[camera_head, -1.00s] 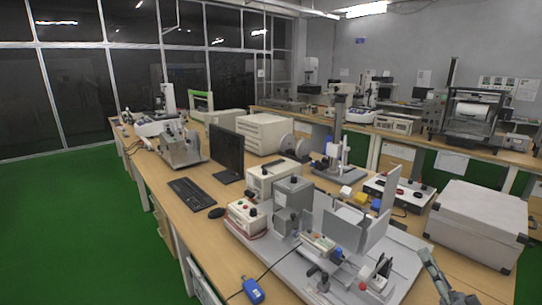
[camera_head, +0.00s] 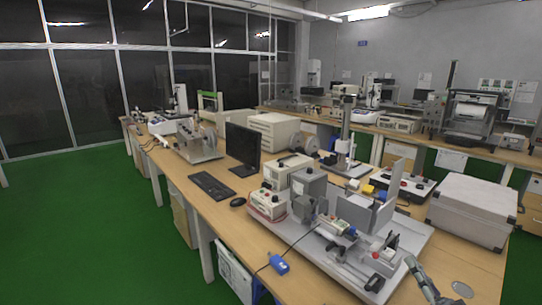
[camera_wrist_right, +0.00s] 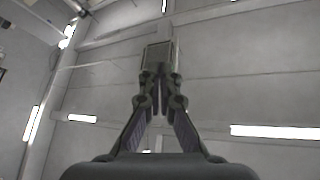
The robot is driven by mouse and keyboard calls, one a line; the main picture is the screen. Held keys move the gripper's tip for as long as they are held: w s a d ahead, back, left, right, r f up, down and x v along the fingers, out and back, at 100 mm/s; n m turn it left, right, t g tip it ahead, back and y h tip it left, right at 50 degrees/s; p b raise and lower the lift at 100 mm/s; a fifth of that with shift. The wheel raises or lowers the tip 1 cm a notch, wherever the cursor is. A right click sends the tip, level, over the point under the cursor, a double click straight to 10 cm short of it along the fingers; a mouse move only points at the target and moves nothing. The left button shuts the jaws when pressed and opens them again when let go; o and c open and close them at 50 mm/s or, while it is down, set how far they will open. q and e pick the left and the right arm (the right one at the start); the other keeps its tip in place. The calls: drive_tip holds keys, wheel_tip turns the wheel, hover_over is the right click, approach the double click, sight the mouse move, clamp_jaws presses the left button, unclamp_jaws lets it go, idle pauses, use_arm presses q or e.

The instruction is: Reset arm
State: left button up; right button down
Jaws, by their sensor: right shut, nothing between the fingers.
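My right gripper (camera_head: 411,263) shows at the bottom right of the head view, beside the near right end of the grey test fixture plate (camera_head: 340,268). It points upward. In the right wrist view its two fingers (camera_wrist_right: 159,55) meet at the tips, shut with nothing between them, against the grey ceiling. My left gripper is not in view.
A wooden bench (camera_head: 232,226) carries a monitor (camera_head: 243,150), a keyboard (camera_head: 211,186), a mouse (camera_head: 238,202) and a blue device on a cable (camera_head: 279,264). A large grey case (camera_head: 474,205) stands right of the fixture. Green floor (camera_head: 85,220) is free at left.

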drive_tip(key=s+a+f+g+h, duration=0.1)
drive_tip(key=a+f+g+h, duration=0.3)
drive_tip(key=f, duration=0.4)
drive_tip(key=s+a+f+g+h, duration=0.1)
drive_tip(key=a+f+g, duration=0.35)
drive_tip(key=f, duration=0.25)
drive_tip(key=s+f+g+h, duration=0.1)
drive_tip(key=s+f, duration=0.1)
drive_tip(key=s+a+f+n+g, duration=0.1)
drive_tip(key=s+g, duration=0.1)
drive_tip(key=s, duration=0.1)
drive_tip(key=s+a+f+n+g+h, duration=0.1)
drive_tip(key=s+f, duration=0.1)
drive_tip(key=shift+s+f+g+h, duration=0.15)
drive_tip(key=shift+f+g+h, duration=0.15)
drive_tip(key=shift+g, duration=0.05)
drive_tip(key=s+f+g+h, duration=0.1)
drive_tip(key=s+g, duration=0.5)
drive_tip(key=s, duration=0.5)
wheel_tip(320, 180, down, 26)
drive_tip(key=s+d, duration=0.2)
drive_tip(key=d, duration=0.1)
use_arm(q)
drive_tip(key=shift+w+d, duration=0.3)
use_arm(e)
drive_tip(key=s+f+g, duration=0.1)
drive_tip(key=s+f, duration=1.6)
drive_tip(key=s, duration=0.2)
drive_tip(key=shift+d+g, duration=0.4)
drive_tip(key=shift+d, duration=0.05)
